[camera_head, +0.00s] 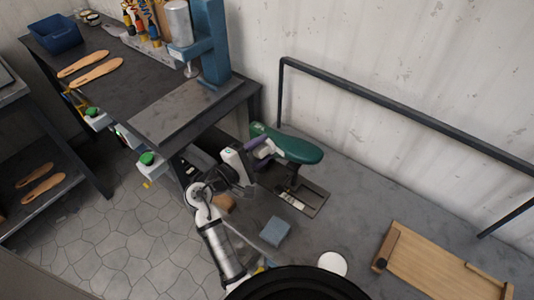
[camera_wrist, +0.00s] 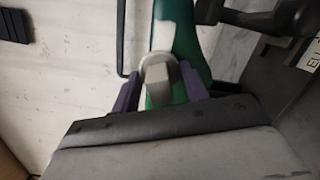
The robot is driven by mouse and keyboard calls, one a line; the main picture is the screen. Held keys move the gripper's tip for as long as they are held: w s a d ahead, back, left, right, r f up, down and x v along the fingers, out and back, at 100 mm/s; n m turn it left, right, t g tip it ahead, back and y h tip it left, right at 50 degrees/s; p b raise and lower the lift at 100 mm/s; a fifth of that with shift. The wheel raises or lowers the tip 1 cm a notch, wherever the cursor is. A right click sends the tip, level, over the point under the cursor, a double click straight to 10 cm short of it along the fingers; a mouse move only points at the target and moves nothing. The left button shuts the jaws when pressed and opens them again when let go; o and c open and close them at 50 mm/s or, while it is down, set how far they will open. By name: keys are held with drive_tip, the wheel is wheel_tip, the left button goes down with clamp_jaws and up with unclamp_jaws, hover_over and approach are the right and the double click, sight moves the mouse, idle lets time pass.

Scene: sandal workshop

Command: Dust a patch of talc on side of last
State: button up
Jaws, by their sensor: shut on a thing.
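The green last (camera_head: 300,148) is held on a dark stand (camera_head: 290,180) on the grey table, with its sole side up. My gripper (camera_head: 262,149), with purple fingers, is at the left part of the last. In the wrist view my gripper (camera_wrist: 160,88) is shut on a grey tool (camera_wrist: 160,74) with a square end and a rounder grey part beyond it. The green last (camera_wrist: 187,40) lies right behind the tool. A white patch (camera_wrist: 174,12) shows on the green there. I cannot tell whether the tool touches the last.
A blue-grey block (camera_head: 275,231), a brown block (camera_head: 223,203) and a white round disc (camera_head: 332,263) lie on the table. A wooden tray (camera_head: 440,262) is at the right. A dark workbench (camera_head: 135,60) with a blue press (camera_head: 212,45) stands at the left.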

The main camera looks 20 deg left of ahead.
drive_tip(key=shift+w+a, duration=0.15)
drive_tip(key=shift+a, duration=0.05)
drive_tip(key=shift+s+a, duration=0.25)
drive_tip(key=shift+s, duration=0.2)
drive_tip(key=shift+v, duration=2.55)
drive_tip(key=shift+v, duration=1.5)
drive_tip(key=shift+f, duration=0.1)
